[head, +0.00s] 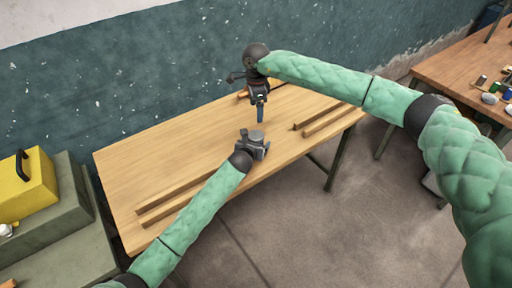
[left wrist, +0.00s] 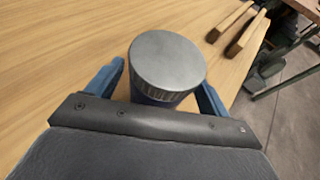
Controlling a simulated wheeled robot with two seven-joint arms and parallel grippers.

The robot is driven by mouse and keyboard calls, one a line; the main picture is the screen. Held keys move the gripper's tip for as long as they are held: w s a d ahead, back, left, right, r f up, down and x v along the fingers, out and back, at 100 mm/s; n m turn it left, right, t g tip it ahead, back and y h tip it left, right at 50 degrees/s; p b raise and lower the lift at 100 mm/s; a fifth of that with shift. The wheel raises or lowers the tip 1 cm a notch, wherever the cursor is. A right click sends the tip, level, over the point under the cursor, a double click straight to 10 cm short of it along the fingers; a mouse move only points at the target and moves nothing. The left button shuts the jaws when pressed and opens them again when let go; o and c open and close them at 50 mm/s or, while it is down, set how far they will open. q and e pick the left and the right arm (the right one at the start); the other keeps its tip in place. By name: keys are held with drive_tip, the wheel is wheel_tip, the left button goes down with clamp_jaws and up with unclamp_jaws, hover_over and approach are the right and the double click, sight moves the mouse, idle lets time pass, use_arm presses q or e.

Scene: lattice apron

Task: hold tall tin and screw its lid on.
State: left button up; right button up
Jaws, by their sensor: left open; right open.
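The tall tin (left wrist: 158,98) stands upright on the wooden table, its body dark blue in the left wrist view. A round grey lid (left wrist: 167,60) with a ridged edge sits level on its top; I cannot tell how tightly. The lid also shows in the head view (head: 257,134). My left gripper (left wrist: 160,78) is open, with one blue finger on each side of the tin and a visible gap on the right. It also shows in the head view (head: 254,146). My right gripper (head: 260,116) points down above the lid, apart from it; it is open, with nothing visible in it.
A yellow box (head: 28,188) stands on a green cabinet at left. Another table (head: 455,75) with small items is at right.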

use_arm(q)
drive_tip(key=shift+s+a+r+b, duration=0.15)
drive_tip(key=shift+s+a+b, duration=0.15)
drive_tip(key=shift+s, duration=0.2)
drive_tip(key=shift+b+v, duration=1)
drive_tip(key=shift+v, duration=2.3)
drive_tip(key=shift+d, duration=0.1)
